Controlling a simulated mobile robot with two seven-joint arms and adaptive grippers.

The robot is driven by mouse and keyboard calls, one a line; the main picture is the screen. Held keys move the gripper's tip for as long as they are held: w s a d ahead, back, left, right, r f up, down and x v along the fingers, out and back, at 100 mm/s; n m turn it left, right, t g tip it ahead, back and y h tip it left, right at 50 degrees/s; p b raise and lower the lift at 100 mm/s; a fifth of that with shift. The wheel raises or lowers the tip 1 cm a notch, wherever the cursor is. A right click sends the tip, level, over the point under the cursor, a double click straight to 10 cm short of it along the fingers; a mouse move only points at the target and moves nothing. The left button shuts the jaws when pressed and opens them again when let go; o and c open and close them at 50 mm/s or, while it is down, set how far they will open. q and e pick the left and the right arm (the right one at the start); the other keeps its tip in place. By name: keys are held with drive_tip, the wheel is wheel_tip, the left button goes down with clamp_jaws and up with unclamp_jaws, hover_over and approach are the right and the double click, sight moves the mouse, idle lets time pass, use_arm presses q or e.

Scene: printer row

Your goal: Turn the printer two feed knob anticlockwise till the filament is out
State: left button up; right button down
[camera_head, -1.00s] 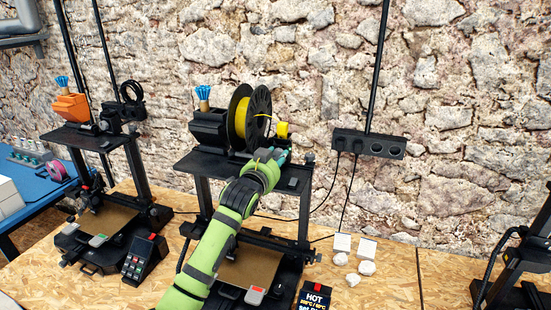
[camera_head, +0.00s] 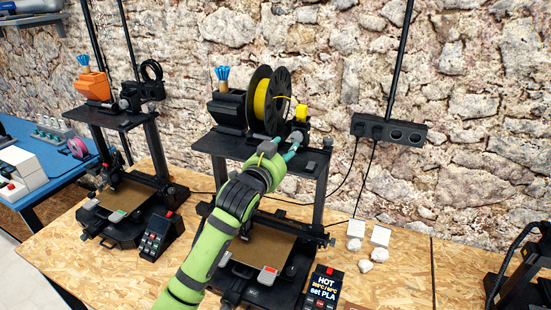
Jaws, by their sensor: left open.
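The middle printer (camera_head: 319,200) has a black frame with a top shelf. On the shelf stands a black spool of yellow filament (camera_head: 260,101). A small yellow part (camera_head: 301,113) sits right of the spool on a dark mount; I cannot tell whether it is the feed knob. A short yellow strand (camera_head: 289,98) shows between spool and this part. My left gripper (camera_head: 280,149) is open and empty, at the shelf's front edge, below and left of the yellow part and apart from it. The gripper and its wrist hide part of the shelf. My right gripper is out of view.
The printer's screen (camera_head: 321,288) reads HOT and set PLA. Another printer (camera_head: 125,205) with an orange part stands left. White blocks and lumps (camera_head: 372,254) lie right on the wooden bench (camera_head: 400,275). A power strip (camera_head: 390,130) hangs on the stone wall.

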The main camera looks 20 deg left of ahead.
use_arm(q)
drive_tip(key=s, duration=0.5)
drive_tip(key=shift+a+r, duration=0.1)
drive_tip(key=shift+r, duration=0.1)
drive_tip(key=shift+w, duration=0.1)
drive_tip(key=n+y+b, duration=0.1)
drive_tip(key=n+b, duration=0.2)
drive_tip(key=b, duration=0.8)
approach(296, 139)
drive_tip(key=w+f, duration=0.1)
drive_tip(key=shift+w+r+n+t+y, duration=0.15)
drive_tip(key=shift+w+n+t+y, duration=0.15)
drive_tip(key=shift+w+n+t, duration=0.1)
drive_tip(key=w+p, duration=0.3)
drive_tip(key=w, duration=0.2)
drive_tip(key=shift+w+r, duration=0.1)
drive_tip(key=shift+w, duration=0.6)
